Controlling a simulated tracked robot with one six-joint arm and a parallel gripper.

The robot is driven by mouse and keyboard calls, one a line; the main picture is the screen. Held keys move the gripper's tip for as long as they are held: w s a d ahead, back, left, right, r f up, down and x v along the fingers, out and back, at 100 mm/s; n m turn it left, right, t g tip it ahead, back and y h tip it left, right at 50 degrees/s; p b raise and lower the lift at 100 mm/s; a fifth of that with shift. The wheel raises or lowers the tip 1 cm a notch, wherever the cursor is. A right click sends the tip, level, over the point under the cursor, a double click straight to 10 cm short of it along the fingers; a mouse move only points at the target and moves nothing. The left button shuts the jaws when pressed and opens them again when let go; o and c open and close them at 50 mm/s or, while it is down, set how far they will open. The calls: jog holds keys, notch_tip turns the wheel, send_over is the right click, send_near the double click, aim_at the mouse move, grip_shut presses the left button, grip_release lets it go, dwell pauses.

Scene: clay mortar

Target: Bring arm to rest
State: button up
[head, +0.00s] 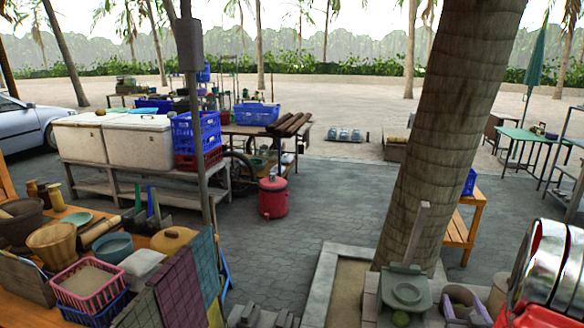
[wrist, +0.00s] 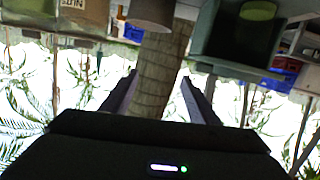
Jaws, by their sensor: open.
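My gripper (wrist: 159,78) shows in the wrist view with its two dark fingers spread apart. Nothing is between them; a palm trunk stands in the background behind the gap. The wrist picture is upside down, with the sky low in the frame. I cannot make out my gripper in the head view. In the head view a dark brown clay mortar (head: 18,226) and a tan tapered vessel (head: 56,246) stand on the wooden table at the lower left. The wrist view also shows a brown round vessel (wrist: 153,12) at its top edge.
A thick palm trunk (head: 432,150) rises right of centre. A pink basket (head: 88,286) is on the left table. A red canister (head: 272,197) stands on the paving. A shiny metal and red object (head: 550,268) fills the lower right. The middle paving (head: 320,205) is mostly clear.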

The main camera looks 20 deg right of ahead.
jog(key=w+a+r+n+g+y, duration=0.15)
jog(key=a+r, duration=0.45)
jog(key=a, duration=0.6)
jog(key=w+a+r+n+g+y, duration=0.1)
jog(key=w+a+r+g+y, duration=0.3)
jog(key=a, duration=0.8)
jog(key=s+a+r+n+g+y, duration=0.1)
jog(key=s+a+r, duration=0.1)
jog(key=s+a, duration=0.7)
jog(key=s+a+r+n+g+y, duration=0.1)
jog(key=s+a+r+n+y, duration=0.1)
jog(key=s+a, duration=0.7)
jog(key=a+r, duration=0.1)
jog(key=a, duration=0.3)
jog(key=shift+s+a, duration=0.2)
jog(key=shift+s, duration=0.2)
jog(key=shift+d+n+y, duration=0.1)
jog(key=shift+n+y, duration=0.15)
